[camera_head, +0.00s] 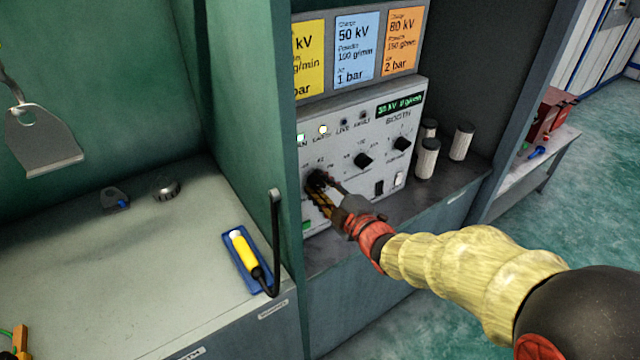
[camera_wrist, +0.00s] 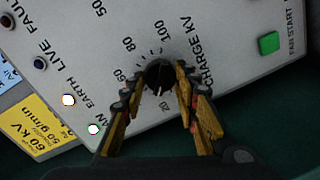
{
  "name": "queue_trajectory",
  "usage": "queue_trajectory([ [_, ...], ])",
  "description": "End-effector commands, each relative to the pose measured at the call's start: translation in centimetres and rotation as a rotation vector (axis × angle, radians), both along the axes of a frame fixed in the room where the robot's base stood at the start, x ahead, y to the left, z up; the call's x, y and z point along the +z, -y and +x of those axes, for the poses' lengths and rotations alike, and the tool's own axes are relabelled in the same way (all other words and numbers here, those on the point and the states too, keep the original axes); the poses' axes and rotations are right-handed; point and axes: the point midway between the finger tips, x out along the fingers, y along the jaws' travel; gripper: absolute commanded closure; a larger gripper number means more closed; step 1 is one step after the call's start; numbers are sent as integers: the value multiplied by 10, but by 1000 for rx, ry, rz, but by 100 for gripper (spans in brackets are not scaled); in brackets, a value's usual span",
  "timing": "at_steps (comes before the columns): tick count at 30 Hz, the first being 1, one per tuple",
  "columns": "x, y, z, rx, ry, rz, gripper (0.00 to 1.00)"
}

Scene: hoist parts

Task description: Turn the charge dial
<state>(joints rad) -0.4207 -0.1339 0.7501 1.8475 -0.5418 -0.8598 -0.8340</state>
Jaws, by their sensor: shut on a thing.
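The charge dial (camera_wrist: 159,72) is a round black knob on the white control panel (camera_wrist: 235,30), under the words CHARGE KV and a printed scale. In the head view the dial (camera_head: 316,178) is at the panel's lower left, partly covered by my fingers. My gripper (camera_head: 322,190) reaches it from the lower right. In the wrist view, the gripper's yellow-and-black fingers (camera_wrist: 158,88) stand on both sides of the knob, shut on it. A pale mark shows on the knob's face between the fingers; its exact reading is hard to tell.
Two more black knobs (camera_head: 363,160) (camera_head: 402,143) sit to the right on the panel. A green display (camera_head: 399,105) and indicator lamps (camera_head: 323,129) are above. Yellow, blue (camera_head: 357,48) and orange setting cards hang over the panel. White cylinders (camera_head: 427,158) stand right. A yellow-handled tool (camera_head: 243,250) lies left.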

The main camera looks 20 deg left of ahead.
Motion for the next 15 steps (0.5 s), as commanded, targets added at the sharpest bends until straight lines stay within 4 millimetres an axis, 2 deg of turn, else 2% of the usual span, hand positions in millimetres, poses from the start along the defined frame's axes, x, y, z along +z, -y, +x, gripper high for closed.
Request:
queue_trajectory([
  [15,2,2,2,-2,-374,316,95],
])
